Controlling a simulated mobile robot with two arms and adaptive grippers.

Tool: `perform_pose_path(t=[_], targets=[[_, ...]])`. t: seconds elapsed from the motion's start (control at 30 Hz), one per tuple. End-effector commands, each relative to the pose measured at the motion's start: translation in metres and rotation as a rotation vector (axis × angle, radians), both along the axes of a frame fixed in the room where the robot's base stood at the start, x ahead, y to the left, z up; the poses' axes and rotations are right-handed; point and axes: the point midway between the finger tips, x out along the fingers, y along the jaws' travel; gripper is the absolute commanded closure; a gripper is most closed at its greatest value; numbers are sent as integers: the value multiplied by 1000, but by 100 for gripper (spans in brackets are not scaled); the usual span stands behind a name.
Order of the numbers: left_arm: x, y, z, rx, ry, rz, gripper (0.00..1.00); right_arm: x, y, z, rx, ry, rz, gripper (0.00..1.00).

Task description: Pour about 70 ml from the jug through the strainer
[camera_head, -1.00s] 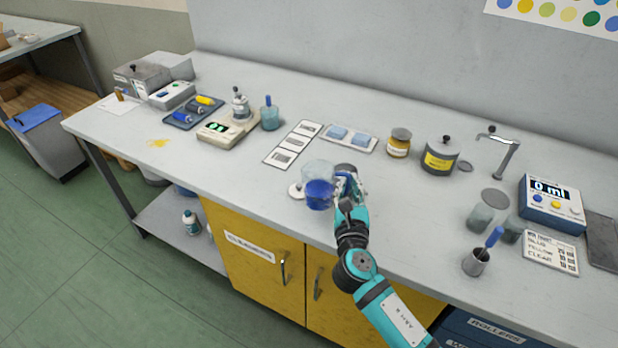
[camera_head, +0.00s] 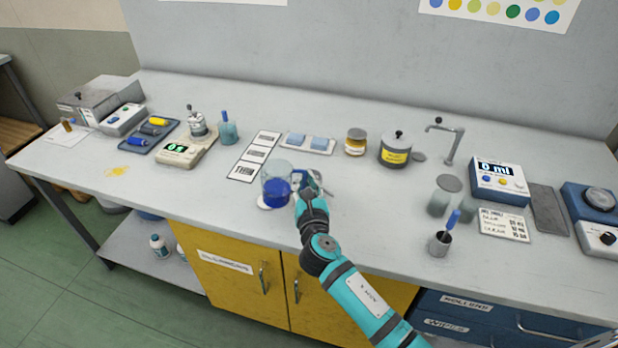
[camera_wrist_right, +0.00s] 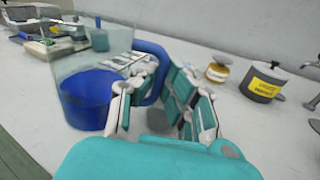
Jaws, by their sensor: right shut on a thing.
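The clear jug (camera_head: 277,186) with blue liquid stands upright at the front middle of the bench. Whether its base touches the bench cannot be told. My right gripper (camera_head: 311,184) is shut on its blue handle, on the jug's right side. In the right wrist view, the jug (camera_wrist_right: 92,90) is at left and the handle (camera_wrist_right: 153,72) passes between my fingers. A grey disc (camera_head: 450,183), perhaps the strainer, is at the right by a clear cup (camera_head: 438,204). A blue meter (camera_head: 497,181) behind it reads 0 ml. My left gripper is out of view.
A small grey pot with a blue-handled tool (camera_head: 440,243) stands near the front edge at right. A tap (camera_head: 452,143), a grey yellow-labelled pot (camera_head: 396,150) and an amber jar (camera_head: 355,142) stand behind. Bench between jug and cup is clear.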

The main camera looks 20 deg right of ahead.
Motion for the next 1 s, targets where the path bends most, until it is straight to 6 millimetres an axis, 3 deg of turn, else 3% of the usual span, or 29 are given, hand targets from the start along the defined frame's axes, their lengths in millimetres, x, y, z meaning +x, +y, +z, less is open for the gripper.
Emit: perform_pose_path(t=[0.07,0.8,1.0], targets=[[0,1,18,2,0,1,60,1,-3,12,47,17,-1,100],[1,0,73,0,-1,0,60,11,-28,10,493,194,-1,100],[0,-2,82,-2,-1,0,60,11,-25,10,604,238,0,100]])
